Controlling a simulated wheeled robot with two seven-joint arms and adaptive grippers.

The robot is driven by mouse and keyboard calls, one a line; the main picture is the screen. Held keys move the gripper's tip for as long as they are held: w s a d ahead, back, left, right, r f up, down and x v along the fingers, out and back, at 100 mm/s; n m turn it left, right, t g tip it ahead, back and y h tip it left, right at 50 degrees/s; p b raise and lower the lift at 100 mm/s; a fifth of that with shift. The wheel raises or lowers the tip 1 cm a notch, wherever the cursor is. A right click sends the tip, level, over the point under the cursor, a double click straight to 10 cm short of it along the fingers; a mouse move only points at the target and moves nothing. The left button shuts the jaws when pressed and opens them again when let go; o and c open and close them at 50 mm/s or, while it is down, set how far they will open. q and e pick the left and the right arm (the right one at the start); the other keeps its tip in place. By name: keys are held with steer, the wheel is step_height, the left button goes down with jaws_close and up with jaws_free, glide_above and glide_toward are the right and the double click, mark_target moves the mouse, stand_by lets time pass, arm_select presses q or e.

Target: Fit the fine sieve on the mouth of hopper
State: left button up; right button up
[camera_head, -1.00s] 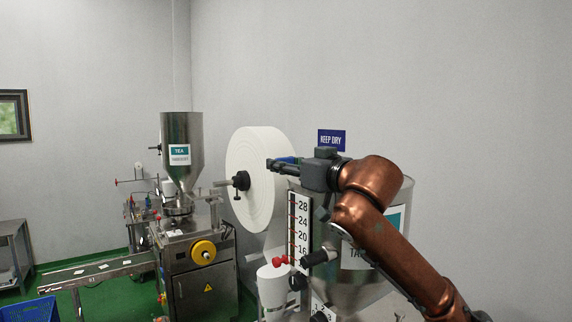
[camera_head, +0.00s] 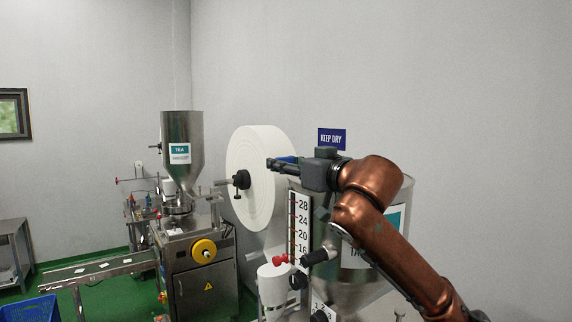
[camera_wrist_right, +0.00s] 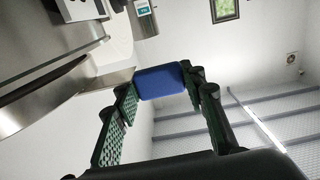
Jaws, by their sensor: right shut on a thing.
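The steel hopper (camera_head: 336,272) stands at the front right in the head view, with a level scale on its side, partly behind my right arm. Its mouth is hidden there. Curved metal, likely the hopper (camera_wrist_right: 50,75), shows at the left of the right wrist view. My right gripper (camera_head: 270,164) is at the hopper's upper left edge, shut on a blue block, likely the handle of the fine sieve (camera_wrist_right: 160,82). A bit of blue (camera_head: 287,159) shows by the fingers in the head view. The sieve's mesh is not clearly visible, so I cannot tell if it touches the mouth. My left gripper is not in view.
A large white paper roll (camera_head: 256,178) stands just left of my right gripper. A "KEEP DRY" sign (camera_head: 332,138) is behind it. A second machine with a tea hopper (camera_head: 182,135) and a conveyor (camera_head: 95,268) are further left. A blue crate (camera_head: 30,309) is at the lower left.

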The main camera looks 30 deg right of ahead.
steer(key=shift+f+b, duration=1.25)
steer(key=shift+f, duration=0.5)
steer(key=o, duration=1.4)
steer(key=shift+s, duration=0.1)
steer(key=s+d, duration=0.1)
steer(key=s, duration=1)
steer(key=shift+s, duration=0.4)
